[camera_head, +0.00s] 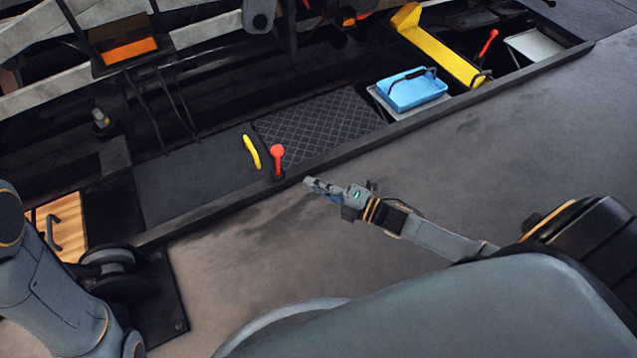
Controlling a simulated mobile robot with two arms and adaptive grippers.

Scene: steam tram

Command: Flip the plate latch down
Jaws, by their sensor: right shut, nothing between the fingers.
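A dark diamond-patterned plate (322,122) lies in the floor well at the middle of the view. A short red latch (277,157) stands upright at its near left corner, by the dark front rail. A yellow handle (251,152) is just left of the latch, at the plate's left edge. My right gripper (311,184) is shut and empty. It points left over the grey floor, just right of the red latch and apart from it. My left arm shows at the left edge, and its gripper is not in view.
A blue box (412,90) with a dark handle sits right of the plate. Beyond it are a yellow beam (438,47) and another red lever (488,43). A wooden panel (62,225) is at the left. The grey floor (520,140) at right is clear.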

